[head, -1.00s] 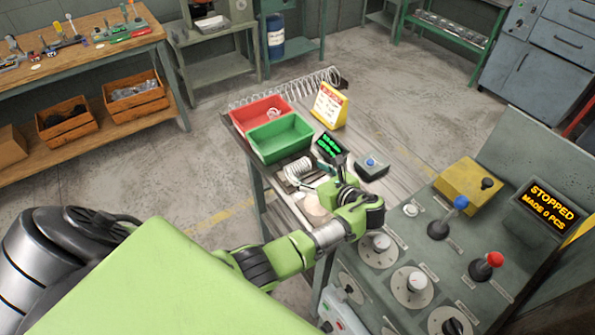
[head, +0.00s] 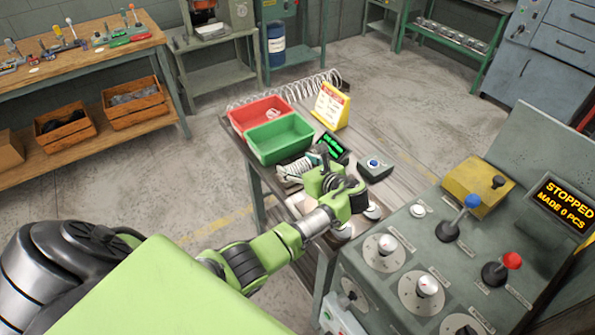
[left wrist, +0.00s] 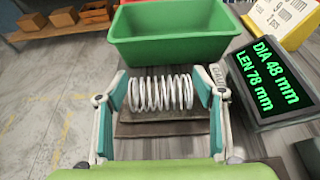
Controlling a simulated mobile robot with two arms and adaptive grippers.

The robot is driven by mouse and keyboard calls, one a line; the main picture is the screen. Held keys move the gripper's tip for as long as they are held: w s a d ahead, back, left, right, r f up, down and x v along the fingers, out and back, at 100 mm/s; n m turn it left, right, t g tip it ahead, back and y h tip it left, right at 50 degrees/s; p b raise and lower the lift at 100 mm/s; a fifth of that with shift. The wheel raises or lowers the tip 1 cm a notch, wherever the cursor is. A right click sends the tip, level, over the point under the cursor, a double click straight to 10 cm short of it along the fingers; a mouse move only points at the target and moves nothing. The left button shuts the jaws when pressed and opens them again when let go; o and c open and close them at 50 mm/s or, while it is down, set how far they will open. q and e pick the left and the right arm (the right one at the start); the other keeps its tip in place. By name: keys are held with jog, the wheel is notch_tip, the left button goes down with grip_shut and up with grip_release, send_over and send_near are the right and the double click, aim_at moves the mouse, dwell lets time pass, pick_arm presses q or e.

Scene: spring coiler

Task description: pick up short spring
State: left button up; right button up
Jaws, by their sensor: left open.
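The short spring (left wrist: 160,93) is a white metal coil lying on a dark plate (left wrist: 168,122) in the left wrist view, its axis running left to right. In the head view the spring (head: 291,171) is partly behind my left gripper (head: 311,160). My left gripper (left wrist: 160,82) is open, with one teal-and-grey finger beyond each end of the spring. A gap shows at the left end; at the right end the finger is very close, and I cannot tell whether it touches. My right gripper is not in view.
A green bin (head: 280,138) stands just behind the spring, with a red bin (head: 258,113) beyond. A display (left wrist: 268,82) reading DIA 48 mm, LEN 78 mm stands to the right. A long spring (head: 300,88) lies at the back; the control panel (head: 445,265) is at right.

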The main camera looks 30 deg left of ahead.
aim_at(296, 163)
pick_arm(q)
jog(key=c, duration=0.9)
jog(key=shift+c, duration=0.2)
jog(key=shift+r, duration=0.15)
jog(key=shift+r, duration=0.45)
notch_tip(296, 163, up, 2)
jog(key=shift+s+a+r+b, duration=0.1)
jog(key=shift+s+r+b, duration=0.05)
jog(key=shift+b, duration=0.3)
jog(key=s+a+r+b, duration=0.1)
jog(key=s+a+r, duration=0.4)
jog(key=s+r, duration=0.4)
jog(key=s, duration=0.3)
jog(key=shift+s+a+r+b, duration=0.25)
jog(key=shift+a+r+b, duration=0.05)
jog(key=shift+a+b, duration=0.05)
